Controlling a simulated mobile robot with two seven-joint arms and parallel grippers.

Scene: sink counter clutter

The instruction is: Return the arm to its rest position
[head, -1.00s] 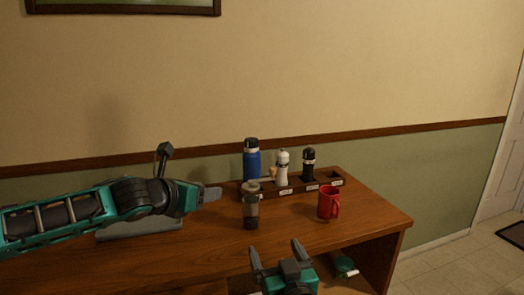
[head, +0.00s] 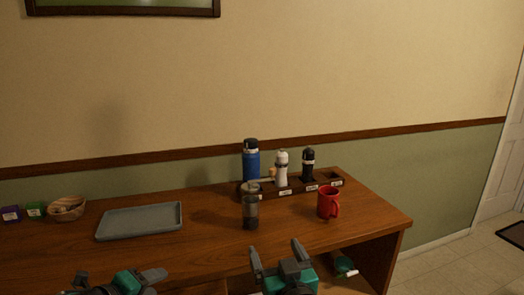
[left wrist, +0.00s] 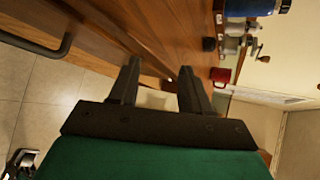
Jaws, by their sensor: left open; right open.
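My left gripper (head: 118,280) is low at the bottom left of the head view, in front of the wooden counter (head: 200,255). In the left wrist view its two fingers (left wrist: 157,90) are apart with nothing between them. My right gripper (head: 281,257) is at the bottom centre of the head view, fingers apart and empty, before the counter's front edge. Neither gripper touches an object on the counter.
A grey tray (head: 140,221) lies on the left of the counter, beside a woven bowl (head: 67,208). A grinder (head: 250,212) and red mug (head: 327,203) stand right of it. Behind them, a rack (head: 298,190) holds a blue bottle (head: 251,163), white bottle (head: 281,170) and black bottle (head: 308,163).

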